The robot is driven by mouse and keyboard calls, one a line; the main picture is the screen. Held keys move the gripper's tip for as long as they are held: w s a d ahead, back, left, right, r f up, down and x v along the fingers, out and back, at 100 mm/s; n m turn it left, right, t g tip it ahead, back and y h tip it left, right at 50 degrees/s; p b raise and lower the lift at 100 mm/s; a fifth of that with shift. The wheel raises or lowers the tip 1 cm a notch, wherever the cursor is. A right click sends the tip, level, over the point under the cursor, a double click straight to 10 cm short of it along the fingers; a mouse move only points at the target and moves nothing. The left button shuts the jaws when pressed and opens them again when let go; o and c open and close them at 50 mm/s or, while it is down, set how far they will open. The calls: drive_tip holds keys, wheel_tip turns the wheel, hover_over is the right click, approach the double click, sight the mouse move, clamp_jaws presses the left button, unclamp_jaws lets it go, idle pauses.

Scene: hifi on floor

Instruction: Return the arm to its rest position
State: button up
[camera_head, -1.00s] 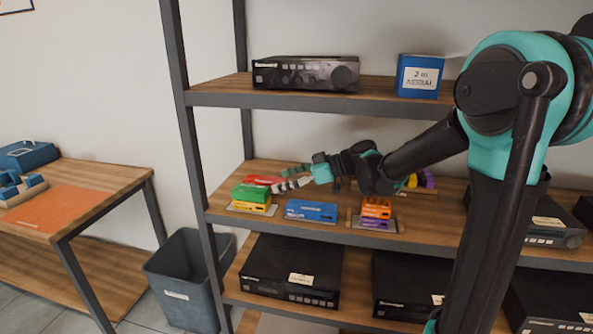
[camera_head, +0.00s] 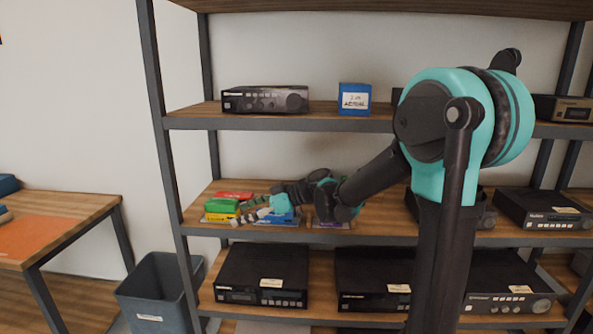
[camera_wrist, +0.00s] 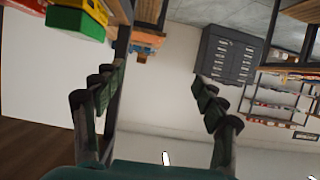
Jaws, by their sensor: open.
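My arm reaches from the right over the middle shelf (camera_head: 386,228) of the rack. My gripper (camera_head: 240,211) is at the shelf's left part, beside the stacked coloured boxes, which include a green box (camera_head: 221,205) and a yellow one (camera_head: 218,217). In the wrist view my gripper (camera_wrist: 155,95) has its fingers wide apart with nothing between them. The green box (camera_wrist: 75,24) shows there at the upper left, outside the fingers.
The upper shelf holds a black hi-fi unit (camera_head: 265,99) and a blue labelled box (camera_head: 354,98). More black units (camera_head: 262,276) stand on the lower shelf. A grey bin (camera_head: 160,292) stands left of the rack, and a wooden table (camera_head: 75,205) is at far left.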

drive_tip(key=s+d+f+m+t+h, duration=0.1)
drive_tip(key=s+d+f+m+h, duration=0.3)
drive_tip(key=d, duration=0.7)
drive_tip(key=s+d+f+m+t+h, duration=0.1)
drive_tip(key=s+d+f+m+h, duration=0.4)
drive_tip(key=d+f, duration=0.5)
drive_tip(key=s+d+f+m+t+h, duration=0.1)
drive_tip(key=s+d+f+m+h, duration=0.3)
drive_tip(key=d, duration=0.9)
drive_tip(key=s+f+m, duration=0.2)
drive_tip(key=s+m, duration=0.2)
drive_tip(key=shift+s+d+f, duration=0.25)
drive_tip(key=shift+s+f, duration=0.05)
drive_tip(key=shift+f, duration=0.1)
